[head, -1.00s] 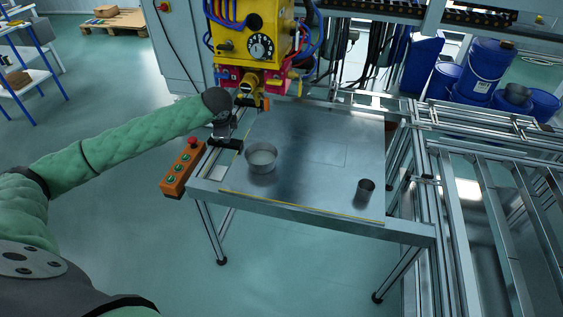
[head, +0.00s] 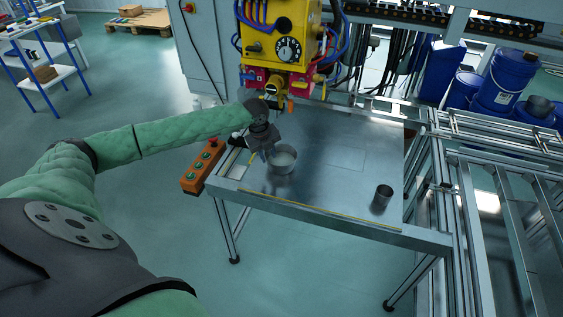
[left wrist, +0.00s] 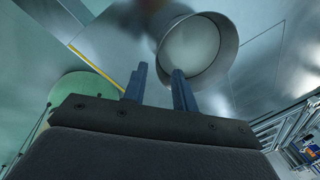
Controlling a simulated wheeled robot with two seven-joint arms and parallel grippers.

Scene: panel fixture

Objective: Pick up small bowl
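The small bowl (head: 283,163) is round, metallic and pale inside. It stands upright on the left part of the metal table. My left gripper (head: 264,154) is at the bowl's left side, close to its rim. In the left wrist view its two blue-grey fingers (left wrist: 158,76) are apart with nothing held between them. There, one fingertip overlaps the near rim of the bowl (left wrist: 196,48) and the other is outside the bowl. I cannot tell whether a finger touches it. My right gripper is not in view.
A metal cup (head: 383,196) stands at the table's right front. An orange button box (head: 203,166) is at the left edge. A yellow machine head (head: 283,38) is behind the bowl. The table (head: 335,190) is clear between bowl and cup.

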